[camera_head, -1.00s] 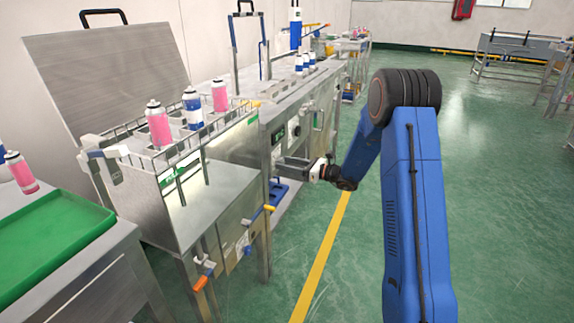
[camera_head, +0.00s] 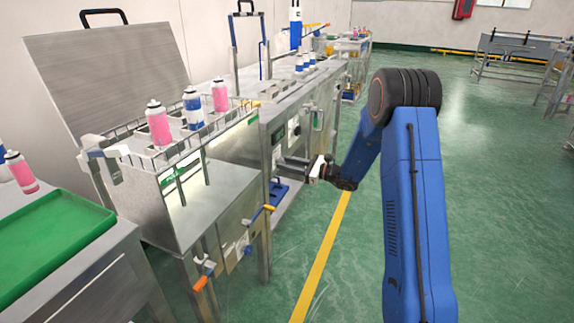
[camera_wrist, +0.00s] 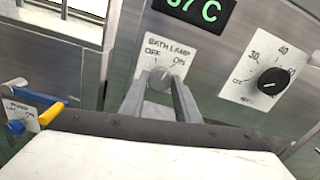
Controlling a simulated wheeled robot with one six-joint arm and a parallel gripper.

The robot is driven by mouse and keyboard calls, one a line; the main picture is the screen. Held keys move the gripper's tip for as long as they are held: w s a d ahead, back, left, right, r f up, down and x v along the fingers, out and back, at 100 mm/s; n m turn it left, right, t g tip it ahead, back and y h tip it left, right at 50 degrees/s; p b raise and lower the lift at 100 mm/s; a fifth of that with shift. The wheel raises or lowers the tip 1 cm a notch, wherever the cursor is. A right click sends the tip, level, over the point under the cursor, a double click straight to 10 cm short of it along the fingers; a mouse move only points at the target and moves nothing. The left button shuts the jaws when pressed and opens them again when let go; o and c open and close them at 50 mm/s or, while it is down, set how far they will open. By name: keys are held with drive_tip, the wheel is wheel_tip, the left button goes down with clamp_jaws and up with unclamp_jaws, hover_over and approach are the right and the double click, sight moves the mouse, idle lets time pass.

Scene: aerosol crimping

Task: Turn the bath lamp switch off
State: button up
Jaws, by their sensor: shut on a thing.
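The bath lamp switch (camera_wrist: 161,79) is a small grey knob on a white plate (camera_wrist: 178,50) marked BATH LAMP, with OFF at the left and ON at the right. My gripper (camera_wrist: 160,84) has its two grey fingers on either side of the knob and is shut on it. The fingers partly hide the knob, so I cannot tell for sure which mark it points to. In the head view my gripper (camera_head: 290,163) reaches left to the steel bench's front panel, and the knob is too small to make out.
A black dial (camera_wrist: 273,81) with numbers sits right of the switch, below a green temperature display (camera_wrist: 200,10). Yellow and blue valve handles (camera_wrist: 48,114) are at the left.

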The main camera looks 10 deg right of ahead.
drive_tip(key=n, duration=0.4)
drive_tip(key=shift+n, duration=0.3)
drive_tip(key=n, duration=0.4)
drive_tip(key=shift+n, duration=0.4)
drive_tip(key=o, duration=1)
drive_tip(key=shift+o, duration=0.2)
drive_tip(key=v, duration=1.7)
drive_tip(key=shift+s+d, duration=0.2)
